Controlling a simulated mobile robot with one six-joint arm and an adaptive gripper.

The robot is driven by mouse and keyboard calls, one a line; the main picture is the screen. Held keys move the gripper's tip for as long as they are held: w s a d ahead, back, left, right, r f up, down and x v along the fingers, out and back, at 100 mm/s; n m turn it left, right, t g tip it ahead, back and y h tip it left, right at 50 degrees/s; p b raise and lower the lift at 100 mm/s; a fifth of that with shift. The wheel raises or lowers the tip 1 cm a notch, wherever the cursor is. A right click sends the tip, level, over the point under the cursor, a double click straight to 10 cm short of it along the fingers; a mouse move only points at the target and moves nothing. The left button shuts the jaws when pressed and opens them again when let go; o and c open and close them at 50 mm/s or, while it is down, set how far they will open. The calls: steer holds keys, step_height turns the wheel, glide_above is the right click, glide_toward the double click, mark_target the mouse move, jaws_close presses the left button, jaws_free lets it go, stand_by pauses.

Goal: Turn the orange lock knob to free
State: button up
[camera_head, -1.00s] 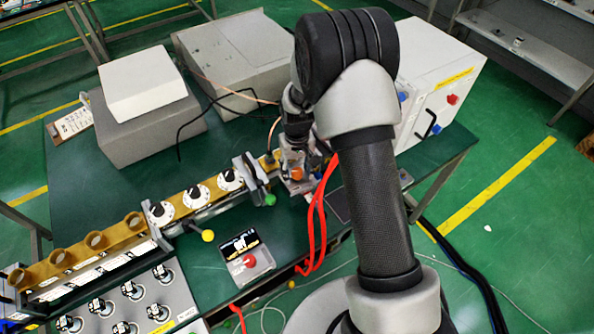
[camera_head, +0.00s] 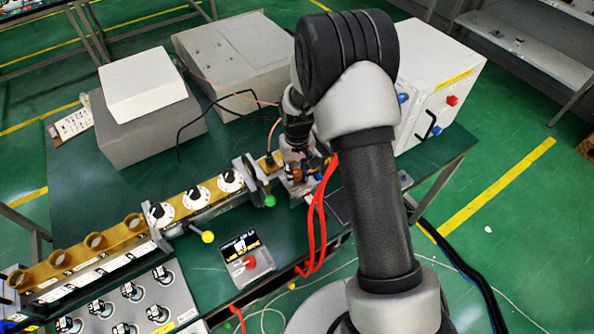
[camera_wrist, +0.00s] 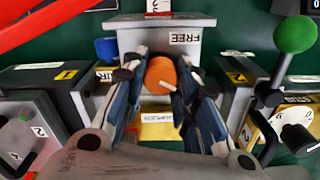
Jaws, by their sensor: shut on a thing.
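The orange lock knob (camera_wrist: 161,75) is in the middle of the wrist view, on the front of a grey block (camera_wrist: 140,38) with a "FREE" label (camera_wrist: 185,38) at its upper right. A pale pointer mark on the knob points to the lower right. My gripper (camera_wrist: 163,88) has one finger on each side of the knob and is shut on it. In the head view the knob (camera_head: 297,175) is small and partly hidden by my gripper (camera_head: 297,165).
A green-ball lever (camera_wrist: 295,35) stands right of the gripper; it also shows in the head view (camera_head: 270,201). A blue knob (camera_wrist: 106,47) is close on the left. Red cables (camera_head: 313,225) hang beside my arm. A red-button box (camera_head: 248,262) sits in front.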

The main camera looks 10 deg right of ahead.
mark_target(297, 172)
steer(key=shift+n, duration=0.3)
steer(key=n, duration=0.5)
steer(key=shift+n, duration=0.3)
steer(key=n, duration=0.5)
steer(key=shift+a+n, duration=0.1)
steer(key=shift+n, duration=0.3)
steer(key=o, duration=1)
steer(key=shift+o, duration=0.2)
step_height(297, 172, up, 12)
stand_by(0.4)
